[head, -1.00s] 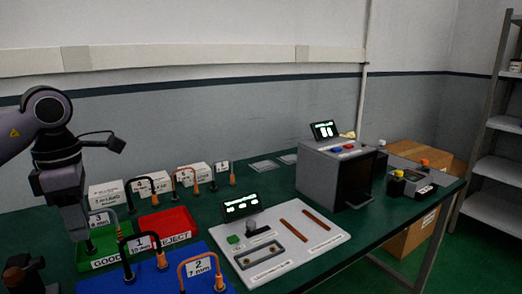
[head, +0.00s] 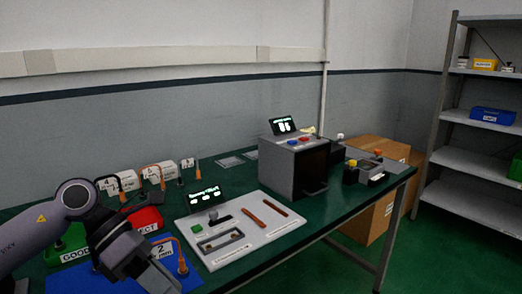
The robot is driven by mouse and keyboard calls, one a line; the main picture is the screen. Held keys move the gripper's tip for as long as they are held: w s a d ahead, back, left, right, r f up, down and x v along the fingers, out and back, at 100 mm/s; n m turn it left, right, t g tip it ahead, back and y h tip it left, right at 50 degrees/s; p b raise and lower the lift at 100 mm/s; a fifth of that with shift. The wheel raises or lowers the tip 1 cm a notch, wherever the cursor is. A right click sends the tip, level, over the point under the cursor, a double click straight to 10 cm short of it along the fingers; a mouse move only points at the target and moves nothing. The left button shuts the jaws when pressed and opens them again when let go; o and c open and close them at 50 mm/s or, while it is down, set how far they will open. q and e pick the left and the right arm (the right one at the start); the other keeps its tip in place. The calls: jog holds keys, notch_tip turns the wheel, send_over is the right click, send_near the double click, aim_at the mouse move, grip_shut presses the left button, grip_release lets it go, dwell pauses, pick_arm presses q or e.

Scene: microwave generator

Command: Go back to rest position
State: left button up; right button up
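My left arm comes in from the lower left, and its wrist (head: 128,252) is over the blue mat (head: 186,275) near the table's front edge. The fingertips of my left gripper are out of sight at the bottom of the picture, so its opening cannot be told. My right gripper is not in view. The arm covers parts of the green GOOD bin (head: 72,240) and the red REJECT bin (head: 148,220).
A white test board (head: 262,245) with a small display (head: 206,196) lies mid-table. A grey microwave-like box (head: 290,160) stands behind it to the right. Cable loops (head: 180,255) stand at the left. A cardboard box (head: 375,215) and a metal shelf (head: 465,195) are to the right.

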pick_arm(q)
jog(key=d+n+t+h, duration=0.6)
jog(key=d+n+h, duration=0.5)
jog(key=h, duration=0.1)
jog(key=a+f+n+t+y, duration=0.5)
jog(key=f+n+t+y, duration=0.15)
jog(key=n, duration=0.65)
jog(key=a+f+n+t+y, duration=0.4)
jog(key=f+n+t+y, duration=0.3)
jog(key=n, duration=0.6)
jog(key=s+a+f+n+g+y, duration=0.2)
jog(key=s+f+n+g, duration=0.1)
jog(key=s+f, duration=0.3)
jog(key=s+a+f+n+g+y, duration=0.3)
jog(key=s+f, duration=0.4)
jog(key=f, duration=0.3)
jog(key=shift+a+f+n+g+p, duration=0.2)
jog(key=shift+n+g+p, duration=0.2)
jog(key=shift+n, duration=0.5)
